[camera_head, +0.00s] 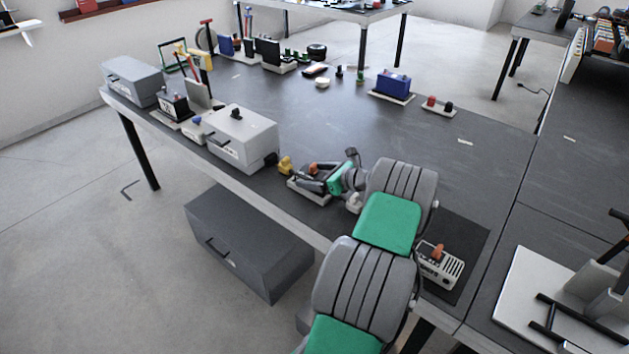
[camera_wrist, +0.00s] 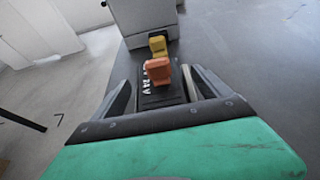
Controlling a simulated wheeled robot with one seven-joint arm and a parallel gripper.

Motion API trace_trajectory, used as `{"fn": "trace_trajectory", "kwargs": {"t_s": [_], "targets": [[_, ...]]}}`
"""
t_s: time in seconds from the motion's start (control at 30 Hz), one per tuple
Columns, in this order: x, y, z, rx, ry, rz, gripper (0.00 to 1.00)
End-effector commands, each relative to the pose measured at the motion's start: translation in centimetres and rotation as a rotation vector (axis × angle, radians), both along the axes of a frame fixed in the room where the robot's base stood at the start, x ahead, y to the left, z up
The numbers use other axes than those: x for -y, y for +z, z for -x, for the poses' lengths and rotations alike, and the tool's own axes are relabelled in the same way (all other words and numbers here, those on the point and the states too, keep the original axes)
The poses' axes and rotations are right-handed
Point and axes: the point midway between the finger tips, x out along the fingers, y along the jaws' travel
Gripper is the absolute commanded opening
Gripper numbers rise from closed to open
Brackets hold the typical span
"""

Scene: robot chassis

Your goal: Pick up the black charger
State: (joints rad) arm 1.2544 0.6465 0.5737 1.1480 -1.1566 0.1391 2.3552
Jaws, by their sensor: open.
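A black block (camera_wrist: 160,97) with white "24V" lettering and an orange part (camera_wrist: 157,70) on top lies between my gripper's fingers in the wrist view; it looks like the black charger. My gripper (camera_wrist: 162,92) is open, with one finger on each side of it. I cannot tell whether either finger touches it. In the head view my gripper (camera_head: 313,180) is low at the table's near edge, over a pale base, and the orange part (camera_head: 313,168) shows there. My gripper hides most of the block in that view.
A yellow piece (camera_head: 285,165) stands just beyond the block, with a grey box (camera_head: 241,139) behind it. A grey radio-like device (camera_head: 439,265) with an orange top stands right of my arm. The middle of the dark table (camera_head: 350,125) is clear.

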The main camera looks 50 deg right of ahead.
Motion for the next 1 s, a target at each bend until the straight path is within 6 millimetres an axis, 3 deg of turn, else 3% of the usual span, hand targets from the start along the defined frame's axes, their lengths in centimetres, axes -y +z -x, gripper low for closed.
{"fn": "trace_trajectory", "kwargs": {"t_s": [0.17,1.0], "targets": [[0.06,-0.01,0.01,0.000,-0.001,0.000,0.87],[0.05,0.00,0.03,-0.001,-0.001,0.001,0.19]]}}
